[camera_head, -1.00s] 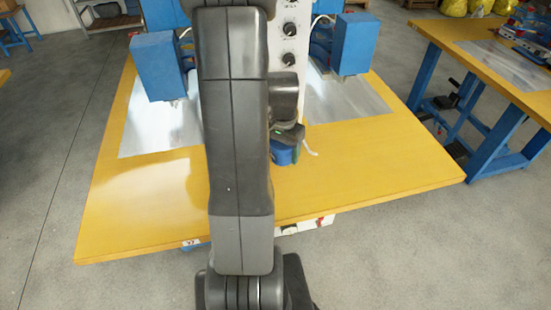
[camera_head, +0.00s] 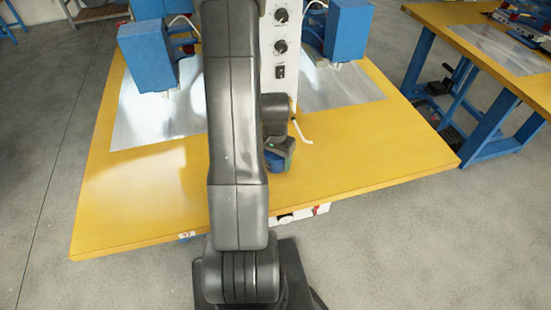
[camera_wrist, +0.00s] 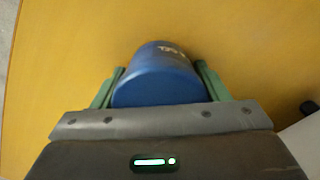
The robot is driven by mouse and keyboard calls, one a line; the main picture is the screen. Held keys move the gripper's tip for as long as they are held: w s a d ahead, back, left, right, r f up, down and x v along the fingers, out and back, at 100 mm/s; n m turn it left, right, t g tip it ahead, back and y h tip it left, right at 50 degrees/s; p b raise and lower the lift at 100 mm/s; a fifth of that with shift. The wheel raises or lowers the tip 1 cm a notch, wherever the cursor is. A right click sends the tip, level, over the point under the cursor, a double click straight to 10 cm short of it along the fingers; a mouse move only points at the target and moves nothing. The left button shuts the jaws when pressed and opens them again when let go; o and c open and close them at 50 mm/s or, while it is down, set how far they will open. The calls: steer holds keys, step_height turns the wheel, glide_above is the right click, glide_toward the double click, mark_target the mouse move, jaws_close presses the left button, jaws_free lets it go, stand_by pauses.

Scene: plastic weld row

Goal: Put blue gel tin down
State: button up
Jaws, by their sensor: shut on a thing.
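The blue gel tin (camera_wrist: 158,75) is a rounded blue container with pale lettering near its far edge. In the wrist view it sits between the two green fingers of my gripper (camera_wrist: 156,84), which are shut on its sides. In the head view the blue tin (camera_head: 277,162) shows partly below my gripper (camera_head: 280,148), over the yellow table (camera_head: 340,165). My arm hides part of the tin and the table there. I cannot tell whether the tin's base touches the tabletop.
A white control column (camera_head: 281,60) with black knobs stands just behind the gripper. Blue machine heads (camera_head: 147,55) and (camera_head: 348,30) stand over metal plates (camera_head: 150,115) on both sides. The table's front and right areas are clear. Another yellow table (camera_head: 480,50) stands at right.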

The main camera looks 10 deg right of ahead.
steer(key=shift+f, duration=0.2)
steer(key=o, duration=1.2)
steer(key=shift+r, duration=0.2)
